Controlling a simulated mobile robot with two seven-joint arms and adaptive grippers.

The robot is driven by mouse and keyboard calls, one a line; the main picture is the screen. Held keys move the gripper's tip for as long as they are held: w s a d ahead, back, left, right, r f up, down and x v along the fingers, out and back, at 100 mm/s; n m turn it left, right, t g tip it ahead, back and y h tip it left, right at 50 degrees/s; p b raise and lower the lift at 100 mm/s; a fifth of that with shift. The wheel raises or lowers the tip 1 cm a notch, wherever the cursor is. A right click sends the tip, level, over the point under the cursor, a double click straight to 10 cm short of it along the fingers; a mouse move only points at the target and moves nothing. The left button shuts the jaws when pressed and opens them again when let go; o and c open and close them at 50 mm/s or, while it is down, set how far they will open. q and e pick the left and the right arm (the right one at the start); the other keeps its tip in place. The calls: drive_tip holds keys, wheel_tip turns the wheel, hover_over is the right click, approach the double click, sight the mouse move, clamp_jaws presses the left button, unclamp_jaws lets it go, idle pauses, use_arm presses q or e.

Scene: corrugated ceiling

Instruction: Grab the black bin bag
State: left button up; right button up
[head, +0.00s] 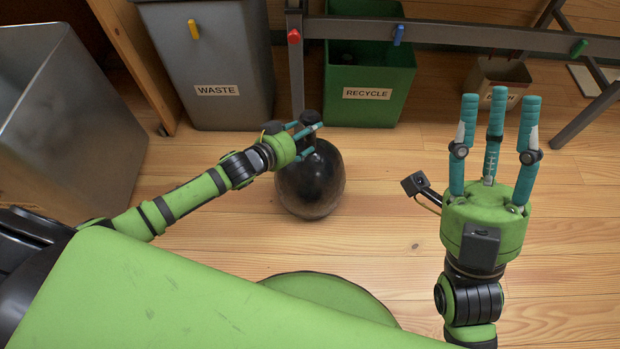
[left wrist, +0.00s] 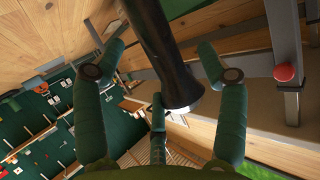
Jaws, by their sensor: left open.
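The black bin bag (head: 310,186) stands on the wooden floor as a dark, shiny, round body with a narrow neck on top. My left gripper (head: 308,133) is open at the neck, its teal fingers reaching in from the left. In the left wrist view the black neck (left wrist: 166,50) runs between the spread fingers, with a gap to the finger on each side. I cannot tell whether any finger touches it. My right gripper (head: 496,120) is open and empty, fingers pointing up, well to the right of the bag.
A grey waste bin (head: 215,110) and a green recycle bin (head: 370,110) stand behind the bag. A smaller bin (head: 497,75) stands at the back right. A large metal container (head: 75,125) is at the left.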

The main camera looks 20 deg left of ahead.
use_arm(q)
drive_tip(key=b+x, duration=0.1)
drive_tip(key=x, duration=0.2)
drive_tip(key=shift+d, duration=0.1)
drive_tip(key=shift+r, duration=0.1)
clamp_jaws()
drive_tip(key=shift+w+r, duration=0.1)
drive_tip(key=shift+r, duration=0.05)
drive_tip(key=shift+r, duration=0.15)
